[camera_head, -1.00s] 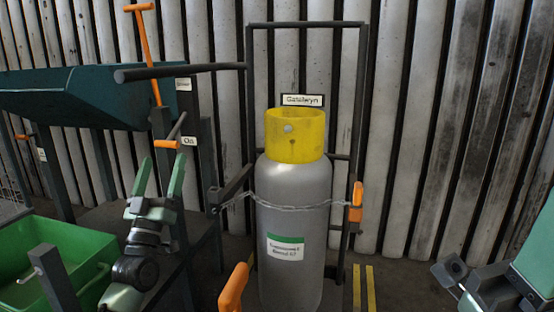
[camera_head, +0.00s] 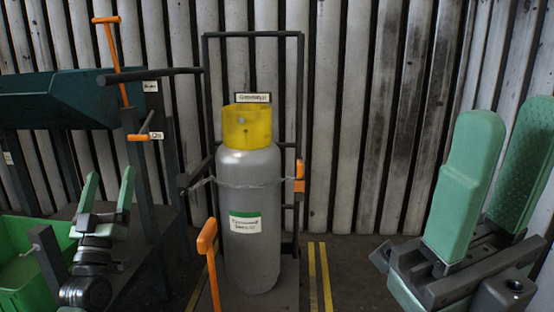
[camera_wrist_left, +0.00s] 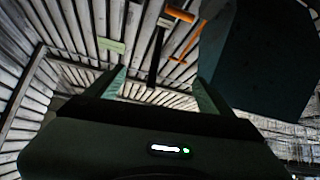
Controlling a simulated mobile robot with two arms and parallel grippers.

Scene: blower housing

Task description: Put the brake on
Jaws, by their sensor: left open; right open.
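Several orange-gripped levers show in the head view, and I cannot tell which is the brake. One lever (camera_head: 207,238) stands at the front left of the gas cylinder trolley. A tall T-handled lever (camera_head: 112,60) stands by the teal hopper. A short orange handle (camera_head: 138,137) is below it, beside a small label reading "On". An orange piece (camera_head: 299,176) is at the trolley frame's right side. My left gripper (camera_head: 109,186) is open and empty, below the short handle in the picture. My right gripper (camera_head: 500,165) is open, empty and large at the right.
A grey cylinder (camera_head: 250,190) with a yellow collar stands chained to the dark trolley frame (camera_head: 303,90). The teal hopper (camera_head: 55,98) is at the left, above a green bin (camera_head: 15,270). Yellow floor lines (camera_head: 318,275) and a corrugated wall (camera_head: 345,130) lie to the right.

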